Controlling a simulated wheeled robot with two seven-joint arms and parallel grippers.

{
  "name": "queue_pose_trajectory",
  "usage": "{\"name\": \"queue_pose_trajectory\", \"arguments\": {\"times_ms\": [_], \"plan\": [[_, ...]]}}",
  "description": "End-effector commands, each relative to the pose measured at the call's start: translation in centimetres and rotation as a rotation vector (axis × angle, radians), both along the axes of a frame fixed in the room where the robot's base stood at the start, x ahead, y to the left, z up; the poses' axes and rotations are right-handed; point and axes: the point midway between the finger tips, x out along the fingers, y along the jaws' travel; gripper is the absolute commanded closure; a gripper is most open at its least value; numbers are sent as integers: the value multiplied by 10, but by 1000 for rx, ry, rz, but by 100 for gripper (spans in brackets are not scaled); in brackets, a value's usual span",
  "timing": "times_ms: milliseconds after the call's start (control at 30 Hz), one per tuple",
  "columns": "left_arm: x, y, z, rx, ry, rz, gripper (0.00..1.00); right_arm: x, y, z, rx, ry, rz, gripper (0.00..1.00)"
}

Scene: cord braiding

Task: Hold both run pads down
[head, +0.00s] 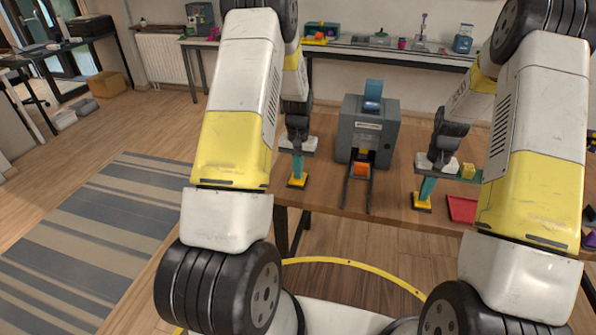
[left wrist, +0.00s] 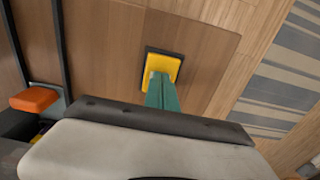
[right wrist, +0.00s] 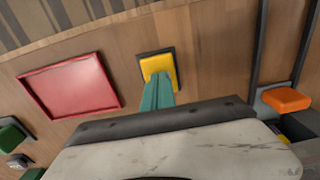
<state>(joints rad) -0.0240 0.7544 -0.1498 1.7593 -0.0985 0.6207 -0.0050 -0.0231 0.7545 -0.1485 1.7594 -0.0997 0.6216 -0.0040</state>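Two yellow pads with dark edges lie on the brown table, one on each side of the grey machine. My left gripper (head: 298,172) points down with its teal fingers together, its tips at the left pad (head: 296,183). That pad (left wrist: 163,66) also shows in the left wrist view, partly covered by the fingers. My right gripper (head: 426,189) points down with its teal fingers together, its tips at the right pad (head: 421,204). That pad (right wrist: 157,66) also shows in the right wrist view. Nothing shows held in either gripper; exact contact of the tips is hard to tell.
The grey machine (head: 375,112) stands between my arms with a blue part on top. An orange block (head: 361,170) sits at its front between two dark rails (head: 347,190).

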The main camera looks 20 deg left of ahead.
Motion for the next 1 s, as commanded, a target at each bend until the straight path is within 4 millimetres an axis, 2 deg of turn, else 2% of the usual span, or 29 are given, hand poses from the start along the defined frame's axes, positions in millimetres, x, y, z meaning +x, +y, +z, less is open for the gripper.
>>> {"name": "queue_pose_trajectory", "arguments": {"times_ms": [467, 800, 1000], "plan": [[-1, -1, -1, -1, 3, 0, 100, 0, 0, 4, 0, -1, 0, 100], [-1, -1, -1, -1, 3, 0, 100, 1, 0, 53, 0, -3, 0, 100], [-1, -1, -1, -1, 3, 0, 100, 0, 0, 69, 0, 0, 0, 100]]}}
